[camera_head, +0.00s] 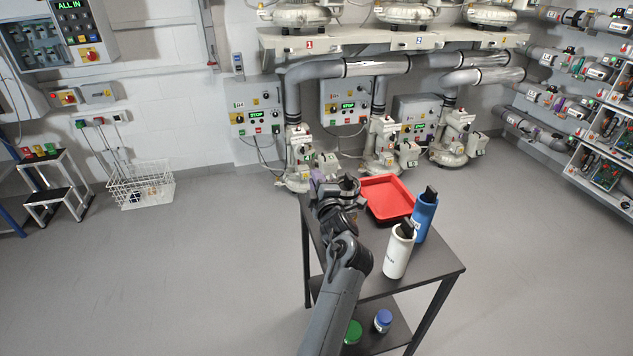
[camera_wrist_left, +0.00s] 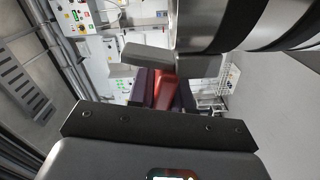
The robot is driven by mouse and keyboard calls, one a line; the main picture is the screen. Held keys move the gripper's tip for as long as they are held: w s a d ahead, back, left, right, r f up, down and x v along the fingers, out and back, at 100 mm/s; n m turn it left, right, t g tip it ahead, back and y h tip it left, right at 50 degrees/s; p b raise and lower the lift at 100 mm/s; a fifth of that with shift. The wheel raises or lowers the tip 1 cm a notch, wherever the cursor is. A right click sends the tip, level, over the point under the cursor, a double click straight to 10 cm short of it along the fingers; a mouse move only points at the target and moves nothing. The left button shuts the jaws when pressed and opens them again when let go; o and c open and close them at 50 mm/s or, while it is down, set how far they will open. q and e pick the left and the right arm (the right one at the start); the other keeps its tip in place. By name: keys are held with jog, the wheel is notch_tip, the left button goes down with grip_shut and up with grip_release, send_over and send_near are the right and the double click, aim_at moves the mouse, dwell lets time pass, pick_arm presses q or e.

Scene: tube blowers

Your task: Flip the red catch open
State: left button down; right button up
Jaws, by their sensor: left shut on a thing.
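My left gripper (camera_head: 320,178) reaches over the far left corner of the dark trolley, close to the left pipe unit (camera_head: 298,158). In the left wrist view, a red piece (camera_wrist_left: 166,90), which looks like the red catch, sits between the gripper's dark purplish fingers, and the gripper is shut on it. How far the catch is turned cannot be told. In the head view the catch is hidden behind the gripper and wrist. My right gripper is not in view.
The trolley (camera_head: 432,268) holds a red tray (camera_head: 388,198), a white bottle (camera_head: 397,254) and a blue bottle (camera_head: 424,218). Green (camera_head: 353,332) and blue (camera_head: 383,320) jars stand on its lower shelf. More pipe units stand right of the left one. The floor at left is open.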

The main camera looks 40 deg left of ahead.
pick_arm(q)
jog(key=c, duration=1.1)
grip_release()
